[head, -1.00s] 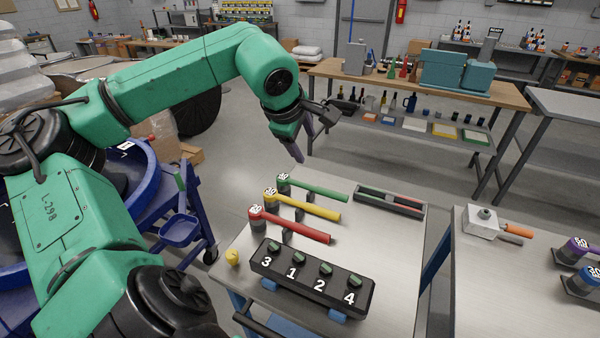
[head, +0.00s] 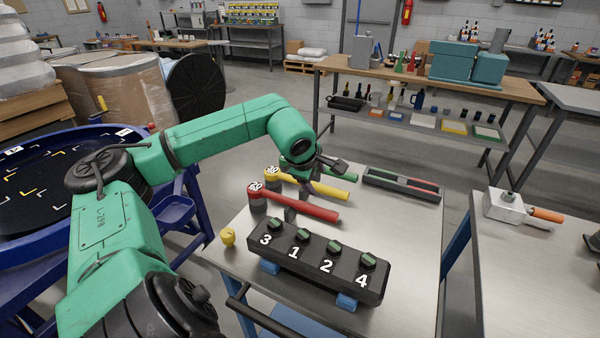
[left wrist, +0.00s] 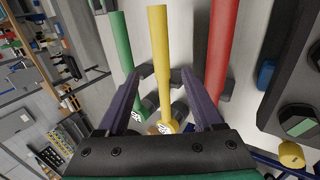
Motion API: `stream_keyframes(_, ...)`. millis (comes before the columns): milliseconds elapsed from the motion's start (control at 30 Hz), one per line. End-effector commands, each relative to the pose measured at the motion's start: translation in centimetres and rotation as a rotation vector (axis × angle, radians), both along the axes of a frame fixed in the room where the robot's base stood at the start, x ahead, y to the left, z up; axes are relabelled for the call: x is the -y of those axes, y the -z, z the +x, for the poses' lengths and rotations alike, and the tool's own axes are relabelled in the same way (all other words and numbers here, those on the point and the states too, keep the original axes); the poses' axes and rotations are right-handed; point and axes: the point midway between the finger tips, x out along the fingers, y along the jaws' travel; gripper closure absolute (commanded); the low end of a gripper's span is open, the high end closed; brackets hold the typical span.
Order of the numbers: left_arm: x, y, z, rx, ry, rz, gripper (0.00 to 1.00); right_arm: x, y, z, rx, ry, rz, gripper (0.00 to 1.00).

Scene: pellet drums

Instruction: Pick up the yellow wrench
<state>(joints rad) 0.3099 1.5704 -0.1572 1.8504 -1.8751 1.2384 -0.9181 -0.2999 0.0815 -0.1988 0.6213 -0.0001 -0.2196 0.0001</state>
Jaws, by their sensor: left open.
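The yellow wrench (head: 327,190) lies between the green wrench (head: 340,172) and the red wrench (head: 305,208) on the metal table, its round head towards the left. My left gripper (head: 308,185) is above the wrenches and hides part of the yellow and green ones in the head view. In the left wrist view the yellow wrench (left wrist: 158,60) runs between the two purple fingers of my left gripper (left wrist: 166,85), which are apart. The green wrench (left wrist: 122,45) and red wrench (left wrist: 217,60) lie outside the fingers. I cannot tell the exact height of the gripper above the wrench. My right gripper is not in view.
A black block with numbered green knobs (head: 318,262) stands in front of the wrenches. A small yellow knob (head: 228,237) is at its left. A dark tray (head: 402,184) lies at the table's back right. A second table (head: 520,270) stands to the right.

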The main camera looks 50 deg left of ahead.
Motion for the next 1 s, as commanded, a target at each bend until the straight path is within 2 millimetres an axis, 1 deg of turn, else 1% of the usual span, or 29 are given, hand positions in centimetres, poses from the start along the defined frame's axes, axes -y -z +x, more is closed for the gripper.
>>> stream_keyframes(33,0.0,0.2,0.3,0.000,0.001,-0.004,0.32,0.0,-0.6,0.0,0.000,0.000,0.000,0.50)
stream_keyframes(167,-0.2,1.3,0.9,-0.002,0.000,-0.004,0.32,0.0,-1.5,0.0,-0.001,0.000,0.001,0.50)
stream_keyframes(267,-0.6,2.8,1.8,-0.003,-0.001,-0.006,0.32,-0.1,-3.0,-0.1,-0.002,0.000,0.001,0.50)
stream_keyframes(300,-0.8,3.6,2.3,0.000,-0.001,-0.006,0.32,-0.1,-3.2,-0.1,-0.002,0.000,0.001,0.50)
stream_keyframes(400,-1.1,4.9,2.9,0.000,-0.001,-0.003,0.32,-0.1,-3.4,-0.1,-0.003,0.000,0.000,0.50)
stream_keyframes(600,-1.2,5.3,3.1,0.001,0.000,0.003,0.32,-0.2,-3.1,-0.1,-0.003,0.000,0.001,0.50)
stream_keyframes(633,-1.2,5.3,3.1,0.000,0.000,0.002,0.36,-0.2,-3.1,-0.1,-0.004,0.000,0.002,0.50)
stream_keyframes(667,-1.2,5.3,3.1,0.000,0.000,0.002,0.47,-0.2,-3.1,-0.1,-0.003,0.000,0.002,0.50)
stream_keyframes(700,-1.2,5.3,3.1,0.000,0.000,0.002,0.63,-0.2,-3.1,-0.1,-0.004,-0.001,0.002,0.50)
stream_keyframes(767,-1.2,5.3,3.0,0.000,0.000,0.002,0.86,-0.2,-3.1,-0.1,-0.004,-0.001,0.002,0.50)
stream_keyframes(800,-1.2,5.3,3.0,0.000,0.000,0.002,1.00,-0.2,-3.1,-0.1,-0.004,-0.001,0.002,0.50)
stream_keyframes(1000,-1.2,5.3,3.0,0.000,0.000,0.002,1.00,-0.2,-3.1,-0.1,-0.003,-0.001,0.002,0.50)
